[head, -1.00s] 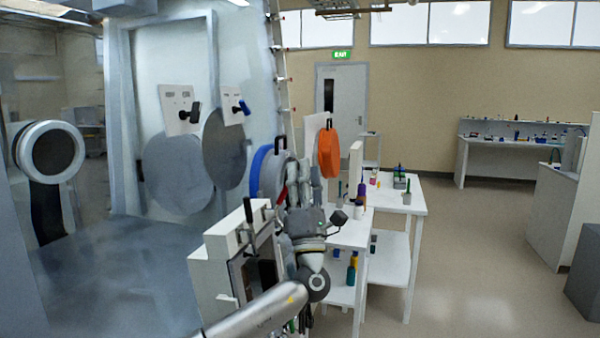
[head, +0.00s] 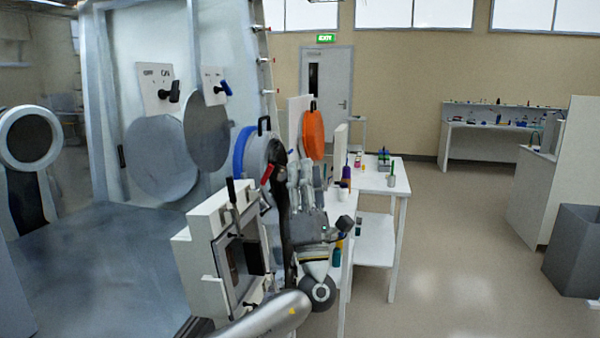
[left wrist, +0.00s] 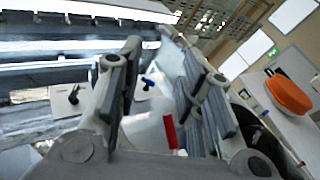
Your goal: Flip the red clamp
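The red clamp (head: 267,174) is a small red lever at the right side of the round port with a blue rim (head: 241,150). In the left wrist view the red clamp (left wrist: 170,131) stands roughly upright between the two fingers, beyond them. My left gripper (head: 306,170) is just right of the clamp in the head view and hides part of what lies behind it. In the left wrist view the fingers of my left gripper (left wrist: 160,85) are spread with nothing held between them. I cannot see contact with the clamp. My right gripper is not in view.
A white box with a framed door (head: 205,255) stands below the port, close to my left arm. An orange round cover (head: 314,135) is behind the gripper. A white table (head: 385,180) with bottles stands to the right. The floor at right is open, with a grey bin (head: 572,250).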

